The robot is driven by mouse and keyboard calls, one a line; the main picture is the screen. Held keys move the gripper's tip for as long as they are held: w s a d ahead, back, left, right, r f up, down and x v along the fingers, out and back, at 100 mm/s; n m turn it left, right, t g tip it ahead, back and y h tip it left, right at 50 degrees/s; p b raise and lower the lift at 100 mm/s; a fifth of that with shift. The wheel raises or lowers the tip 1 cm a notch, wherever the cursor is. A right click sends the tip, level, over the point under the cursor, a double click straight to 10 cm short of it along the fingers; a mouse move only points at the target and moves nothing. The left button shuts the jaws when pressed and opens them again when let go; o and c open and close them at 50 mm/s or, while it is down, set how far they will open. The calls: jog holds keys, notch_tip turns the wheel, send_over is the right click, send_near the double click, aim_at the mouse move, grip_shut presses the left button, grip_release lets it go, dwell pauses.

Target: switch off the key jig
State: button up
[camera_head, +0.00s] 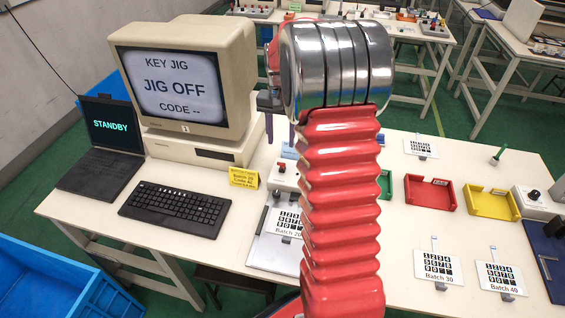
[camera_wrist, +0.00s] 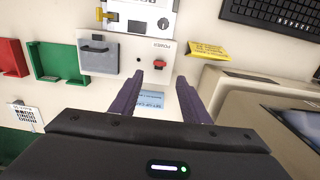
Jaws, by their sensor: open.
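The monitor (camera_head: 180,85) reads "KEY JIG, JIG OFF, CODE --". My gripper (camera_wrist: 158,84) is open, its two purple fingers apart with nothing between them. It points toward the POWER switch side of the box, apart from it as far as I can see. In the head view my gripper (camera_head: 279,130) hangs above the bench.
A Batch 20 card (camera_head: 285,221) lies on a plate. The laptop (camera_head: 102,140) reads STANDBY; a keyboard (camera_head: 175,207) lies beside it. A yellow sign (camera_head: 244,178) stands near the jig. Red (camera_head: 430,193) and yellow (camera_head: 490,204) trays and more cards lie at right.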

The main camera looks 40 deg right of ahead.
aim_at(281, 164)
notch_tip(281, 164, down, 12)
jog(key=shift+r, duration=0.25)
jog(key=shift+c, duration=0.2)
jog(key=c, duration=1)
jog(key=shift+s+a+t+h, duration=0.1)
jog(key=shift+a+t+h, duration=0.05)
jog(key=shift+t+h, duration=0.15)
jog(key=shift+s+a+f+t+h, duration=0.15)
jog(key=shift+a+t+h, duration=0.05)
jog(key=shift+t+h, duration=0.2)
jog(key=o, duration=1)
jog(key=shift+o, duration=0.2)
